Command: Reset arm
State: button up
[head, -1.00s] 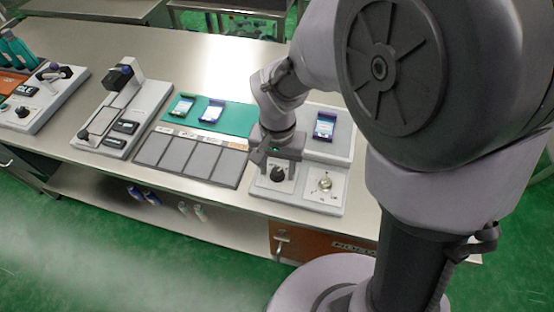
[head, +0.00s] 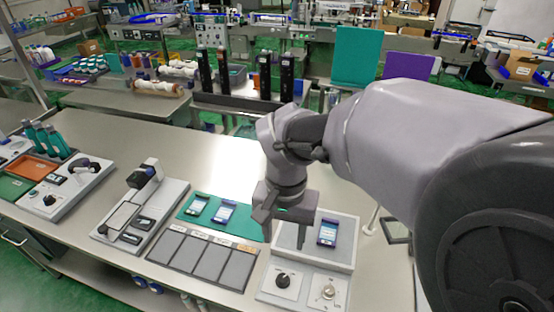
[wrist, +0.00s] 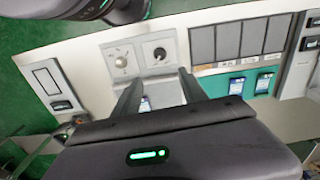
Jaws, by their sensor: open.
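My gripper (head: 290,236) is in the head view above the left part of the grey-white sleeve applicator (head: 345,262). Its jaws are apart with nothing seen between them. In the wrist view my gripper (wrist: 160,88) shows two spread fingers pointing at the applicator's panel. A black knob (head: 283,281) and a silver knob (head: 328,292) sit on the front panel. They also show in the wrist view, the black knob (wrist: 159,53) and the silver knob (wrist: 121,61). A blue-framed device (head: 327,232) lies on the applicator's raised back part, to the right of my gripper.
Two more devices (head: 224,212) (head: 197,205) lie on a green mat (head: 240,226) to the left. Grey panels (head: 205,262) lie in front of the mat. Further left stand another machine (head: 140,220) and a station with teal bottles (head: 45,140).

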jog(key=s+d+r+t+y+b, duration=0.1)
jog(key=s+d+r+t, duration=0.2)
jog(key=s, duration=0.2)
jog(key=s+d+r+m+t+y, duration=0.1)
jog(key=s+d+r+t, duration=0.1)
jog(key=s, duration=0.4)
jog(key=shift+s+d+r+t+b, duration=0.25)
jog(key=shift+d+r+t+b, duration=0.15)
jog(key=shift+d, duration=0.35)
